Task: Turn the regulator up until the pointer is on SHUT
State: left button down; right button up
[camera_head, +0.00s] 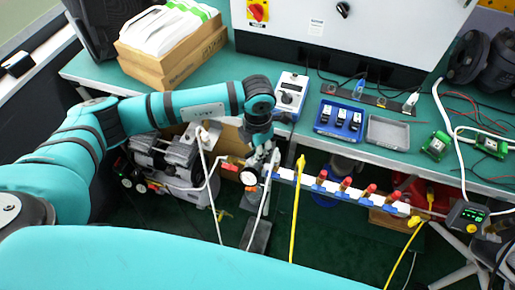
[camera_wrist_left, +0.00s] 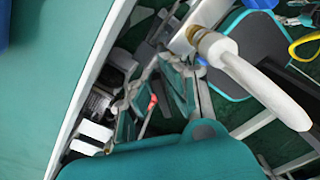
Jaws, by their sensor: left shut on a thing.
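In the head view my left gripper (camera_head: 263,158) points down at the left end of the blue and white manifold (camera_head: 330,188). It is shut on a small part there, probably the regulator's knob, which the fingers mostly hide. My right gripper is not in view.
The green bench (camera_head: 225,68) stands behind, with a small knobbed box (camera_head: 291,92), a blue tray (camera_head: 322,127) and a grey tray (camera_head: 405,136). A compressor (camera_head: 175,165) is below left. White hoses and a yellow hose (camera_head: 296,220) hang near the gripper. A digital gauge (camera_head: 468,214) is at right.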

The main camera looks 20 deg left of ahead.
pick_arm(q)
jog(key=shift+w+a, duration=0.1)
jog(key=shift+f+m+b, duration=0.1)
jog(key=shift+m+b, duration=0.2)
jog(key=shift+b, duration=0.4)
jog(key=c, duration=1.4)
grip_release()
jog(key=shift+r, duration=0.2)
notch_tip(320, 180, up, 12)
jog(key=shift+f, duration=0.1)
